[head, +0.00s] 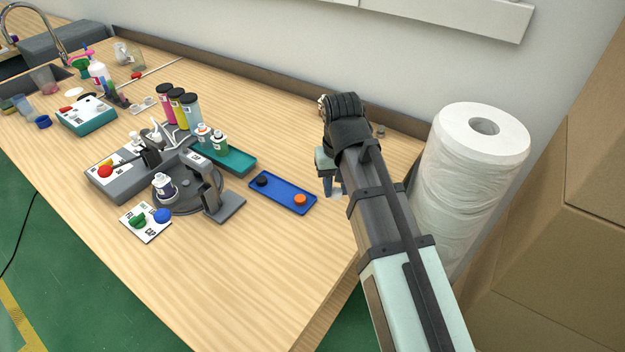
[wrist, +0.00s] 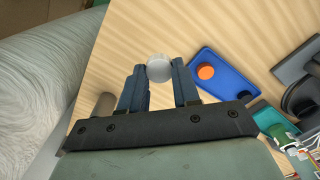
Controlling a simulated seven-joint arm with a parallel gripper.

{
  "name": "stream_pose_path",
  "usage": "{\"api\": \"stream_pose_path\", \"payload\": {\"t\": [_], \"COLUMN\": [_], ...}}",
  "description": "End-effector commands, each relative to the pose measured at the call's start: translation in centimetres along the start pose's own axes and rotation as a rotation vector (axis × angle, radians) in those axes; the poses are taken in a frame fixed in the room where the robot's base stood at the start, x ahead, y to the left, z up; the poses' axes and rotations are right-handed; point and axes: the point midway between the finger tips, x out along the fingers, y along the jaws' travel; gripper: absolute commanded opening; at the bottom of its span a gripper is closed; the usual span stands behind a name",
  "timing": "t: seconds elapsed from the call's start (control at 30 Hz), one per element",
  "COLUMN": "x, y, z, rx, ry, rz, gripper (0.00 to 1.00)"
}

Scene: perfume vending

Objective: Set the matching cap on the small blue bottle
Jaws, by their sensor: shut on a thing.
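My gripper (wrist: 160,82) is shut on a round grey-white cap (wrist: 159,67), held between the blue fingertips over the table. In the head view my gripper (head: 328,188) is right of the blue tray, and the cap cannot be made out there. A small bottle (head: 165,187) with a dark blue-violet body and white label stands upright on the grey round station, left of the tray. My gripper is well apart from it. Two more small bottles, one bluish (head: 203,135) and one green (head: 219,142), stand by the teal tray (head: 238,161).
The blue tray (head: 281,197) holds an orange cap (head: 300,199) and a black cap (head: 262,181). An upright grey arm (head: 212,180) stands beside the bottle. A paper roll (head: 475,170) is at right. The front table area is clear.

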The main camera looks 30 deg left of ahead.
Motion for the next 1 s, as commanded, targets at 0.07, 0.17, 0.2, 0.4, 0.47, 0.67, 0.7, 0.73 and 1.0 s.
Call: {"api": "stream_pose_path", "payload": {"t": [0.07,0.17,0.2,0.4,0.47,0.67,0.7,0.73,1.0], "x": [-0.1,-0.2,-0.2,-0.3,-0.3,-0.5,-0.5,-0.6,-0.9], "y": [1.1,2.1,2.6,4.5,3.9,1.7,1.3,0.9,-3.4], "z": [0.2,0.2,0.2,0.2,-0.1,-0.7,-0.8,-0.9,-1.8], "rx": [0.019,0.036,0.043,0.075,0.075,0.084,0.086,0.087,0.107], "ry": [0.002,0.004,0.005,0.006,0.006,0.006,0.006,0.006,0.006], "rz": [0.0,0.0,0.0,-0.001,-0.001,-0.001,0.0,-0.001,0.0], "gripper": [0.03,0.03,0.03,0.03,0.03,0.03,0.03,0.03,0.03]}}
